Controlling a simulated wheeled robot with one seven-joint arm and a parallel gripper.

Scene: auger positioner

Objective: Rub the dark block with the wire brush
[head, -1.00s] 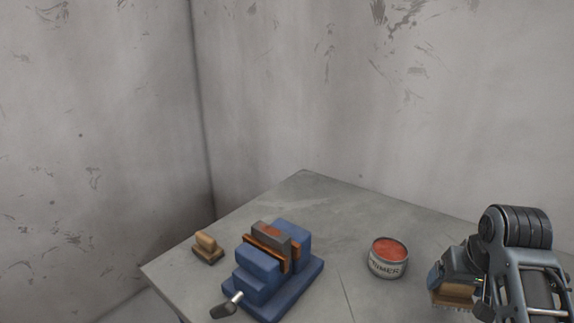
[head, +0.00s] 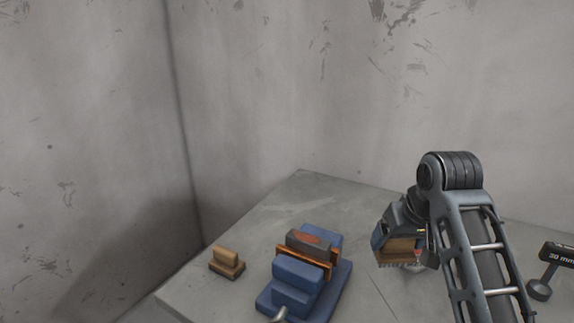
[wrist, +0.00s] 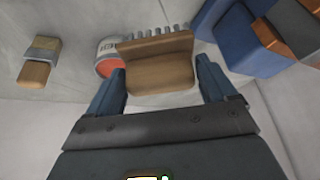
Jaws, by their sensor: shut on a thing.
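The dark block (head: 308,239), with a reddish rust patch on top, is clamped between the orange jaw pads of the blue vise (head: 334,291). The block also shows at the right edge of the wrist view (wrist: 296,20). My gripper (wrist: 160,72) is shut on the wooden body of the wire brush (wrist: 160,76), its row of grey bristles pointing away from my palm. In the head view the brush (head: 397,254) hangs bristles down, to the right of the vise and apart from the block. My wrist partly hides it.
A small wooden-handled block (head: 226,261) sits left of the vise. The primer can (wrist: 106,62) is mostly hidden behind my gripper in the head view. A paint brush (wrist: 37,64) lies farther off. A dark 30 mm tool (head: 547,268) stands at right.

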